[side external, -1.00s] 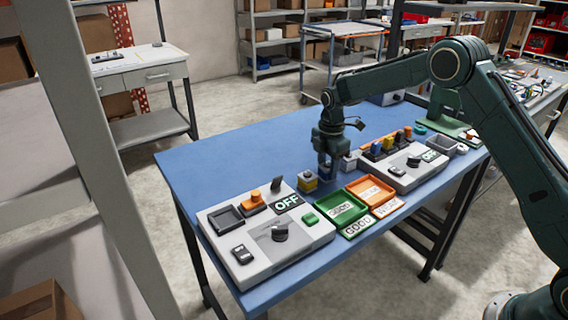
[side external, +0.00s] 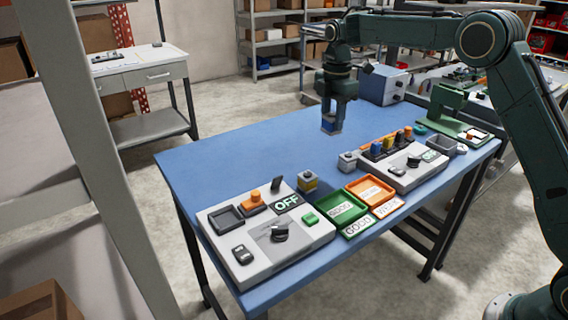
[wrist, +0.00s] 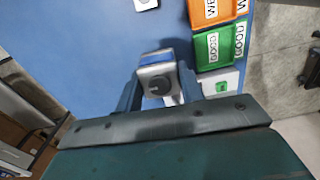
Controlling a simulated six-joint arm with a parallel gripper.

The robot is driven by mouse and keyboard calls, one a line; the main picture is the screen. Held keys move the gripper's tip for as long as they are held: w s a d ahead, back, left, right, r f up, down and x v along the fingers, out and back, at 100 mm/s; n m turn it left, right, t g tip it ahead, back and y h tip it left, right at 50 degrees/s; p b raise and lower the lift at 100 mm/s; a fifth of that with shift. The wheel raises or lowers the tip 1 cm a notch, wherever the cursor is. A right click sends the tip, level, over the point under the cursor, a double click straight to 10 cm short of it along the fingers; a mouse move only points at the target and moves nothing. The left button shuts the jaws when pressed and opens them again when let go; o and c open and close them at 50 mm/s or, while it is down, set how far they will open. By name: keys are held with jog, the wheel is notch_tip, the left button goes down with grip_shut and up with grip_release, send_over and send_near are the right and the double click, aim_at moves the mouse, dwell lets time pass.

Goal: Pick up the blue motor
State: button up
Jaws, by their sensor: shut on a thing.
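The blue motor (wrist: 157,62) sits between the two fingers of my gripper (wrist: 158,90) in the wrist view. It has a grey end face with a dark round knob, and blue sides. In the side external view the blue motor (side external: 331,126) shows as a small blue and grey block at the tips of my gripper (side external: 333,118). My gripper is shut on it and holds it above the far part of the blue table. Its far side is hidden.
Green (side external: 342,207) and orange (side external: 371,190) trays lie between two grey panels (side external: 265,235). A blue-grey box (side external: 383,86) is behind. The table's left-rear part is clear.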

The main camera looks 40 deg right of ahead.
aim_at(333, 113)
jog(key=shift+r, duration=2.45)
